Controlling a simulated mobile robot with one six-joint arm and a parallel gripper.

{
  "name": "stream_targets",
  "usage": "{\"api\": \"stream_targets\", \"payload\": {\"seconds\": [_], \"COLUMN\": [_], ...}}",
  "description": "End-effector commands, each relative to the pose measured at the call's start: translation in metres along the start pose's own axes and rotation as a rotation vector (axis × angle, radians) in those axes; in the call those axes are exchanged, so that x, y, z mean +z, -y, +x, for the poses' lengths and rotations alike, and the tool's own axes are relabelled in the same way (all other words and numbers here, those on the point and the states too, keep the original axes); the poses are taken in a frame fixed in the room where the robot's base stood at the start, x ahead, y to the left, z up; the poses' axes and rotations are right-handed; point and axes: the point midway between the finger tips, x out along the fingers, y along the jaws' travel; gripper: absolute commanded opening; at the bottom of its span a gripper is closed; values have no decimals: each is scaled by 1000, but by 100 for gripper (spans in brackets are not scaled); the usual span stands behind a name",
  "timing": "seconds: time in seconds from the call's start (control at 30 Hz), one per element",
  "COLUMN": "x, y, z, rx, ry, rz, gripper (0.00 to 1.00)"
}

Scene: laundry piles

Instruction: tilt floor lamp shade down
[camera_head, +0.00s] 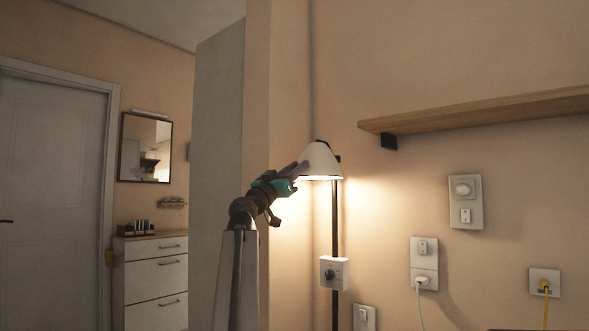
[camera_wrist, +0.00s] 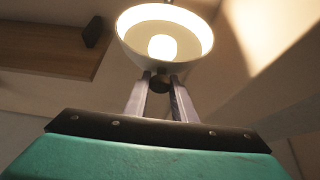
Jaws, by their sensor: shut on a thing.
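The floor lamp has a pale cone-shaped shade (camera_head: 320,160) on a thin dark pole (camera_head: 335,225). Its lit opening faces down in the head view. The wrist view looks up into the shade (camera_wrist: 126,45), with a glowing bulb (camera_wrist: 162,47) inside. My gripper (camera_head: 301,168) reaches the shade's left lower edge from the left. In the wrist view, its two fingers (camera_wrist: 160,86) are shut on a small dark round knob (camera_wrist: 160,82) at the shade's near rim. The exact contact on the knob is partly hidden by the fingers.
A grey box with a dial (camera_head: 334,273) is on the lamp pole. A wooden shelf (camera_head: 480,108) juts from the wall at right, above several switches and sockets. A wall corner (camera_head: 280,90) stands close behind my arm. A drawer cabinet (camera_head: 155,290) is at far left.

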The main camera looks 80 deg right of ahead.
Motion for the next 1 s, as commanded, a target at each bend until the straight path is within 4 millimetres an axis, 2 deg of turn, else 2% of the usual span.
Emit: {"api": "stream_targets", "payload": {"seconds": [0.1,0.57,0.6,0.7,1.0], "x": [6,10,10,10,7], "y": [4,4,4,4,2], "z": [-3,-5,-5,-5,-4], "rx": [-8,-7,-7,-6,-4], "ry": [2,5,5,4,2], "rz": [4,4,4,4,2], "gripper": [0,0,25,40,40]}}
